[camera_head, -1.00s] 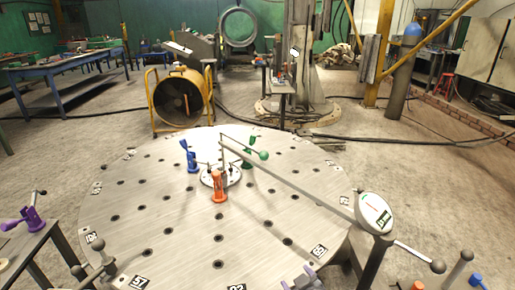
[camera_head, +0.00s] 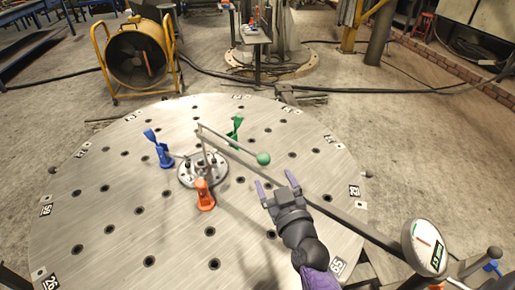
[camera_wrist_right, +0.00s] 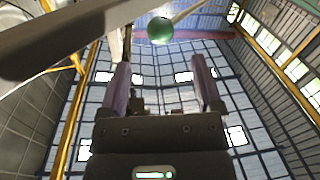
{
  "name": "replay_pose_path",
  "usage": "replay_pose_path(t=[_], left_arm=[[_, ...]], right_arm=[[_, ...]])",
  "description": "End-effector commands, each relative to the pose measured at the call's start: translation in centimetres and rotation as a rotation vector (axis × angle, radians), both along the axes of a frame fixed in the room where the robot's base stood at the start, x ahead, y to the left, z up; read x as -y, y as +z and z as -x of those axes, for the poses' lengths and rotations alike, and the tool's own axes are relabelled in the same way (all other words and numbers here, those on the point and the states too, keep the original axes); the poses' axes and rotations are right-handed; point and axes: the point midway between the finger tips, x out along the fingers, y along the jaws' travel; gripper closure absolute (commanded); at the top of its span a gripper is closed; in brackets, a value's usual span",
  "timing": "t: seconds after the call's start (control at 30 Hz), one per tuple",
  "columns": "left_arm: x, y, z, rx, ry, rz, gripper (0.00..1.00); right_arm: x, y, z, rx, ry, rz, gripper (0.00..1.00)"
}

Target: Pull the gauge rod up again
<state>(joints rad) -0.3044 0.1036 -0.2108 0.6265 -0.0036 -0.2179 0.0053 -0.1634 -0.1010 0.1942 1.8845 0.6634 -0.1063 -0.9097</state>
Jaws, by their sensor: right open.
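A long grey boom (camera_head: 345,217) runs from a round white dial (camera_head: 425,248) at lower right to above the table's middle. A thin upright rod (camera_head: 205,150) hangs from its far end towards a round metal flange (camera_head: 203,172); I take it for the gauge rod. A green ball (camera_head: 263,158) shows beside the boom. My left gripper is not in view.
Blue (camera_head: 158,150), orange (camera_head: 204,195) and green (camera_head: 235,127) clamps stand around the flange on the round, holed table (camera_head: 120,205). The boom (camera_wrist_right: 65,40) crosses the upper left of the wrist view. A yellow fan (camera_head: 138,55) stands behind on the floor.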

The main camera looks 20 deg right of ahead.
Motion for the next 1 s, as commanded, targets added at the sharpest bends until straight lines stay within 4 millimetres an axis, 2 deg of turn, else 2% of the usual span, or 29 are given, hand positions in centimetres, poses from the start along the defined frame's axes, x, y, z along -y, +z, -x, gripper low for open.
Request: replay_pose_path(t=[0.2,0.33,0.5,0.73,0.77,1.0], left_arm=[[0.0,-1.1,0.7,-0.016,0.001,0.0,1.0],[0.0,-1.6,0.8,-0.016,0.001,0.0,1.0],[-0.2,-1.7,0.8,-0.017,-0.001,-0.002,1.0],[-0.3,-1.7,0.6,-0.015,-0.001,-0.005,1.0],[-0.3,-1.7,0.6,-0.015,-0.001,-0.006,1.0],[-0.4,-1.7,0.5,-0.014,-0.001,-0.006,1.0]], right_arm=[[0.7,-0.2,-5.0,0.002,0.0,-0.002,0.17],[1.0,-0.2,-7.0,0.001,0.001,-0.002,0.17],[1.1,-0.1,-8.1,0.0,0.002,-0.001,0.17],[1.1,0.0,-8.2,-0.001,0.002,-0.001,0.17],[1.1,0.0,-8.2,-0.001,0.002,-0.001,0.21],[1.2,-0.1,-8.2,-0.001,0.001,-0.001,0.72]])
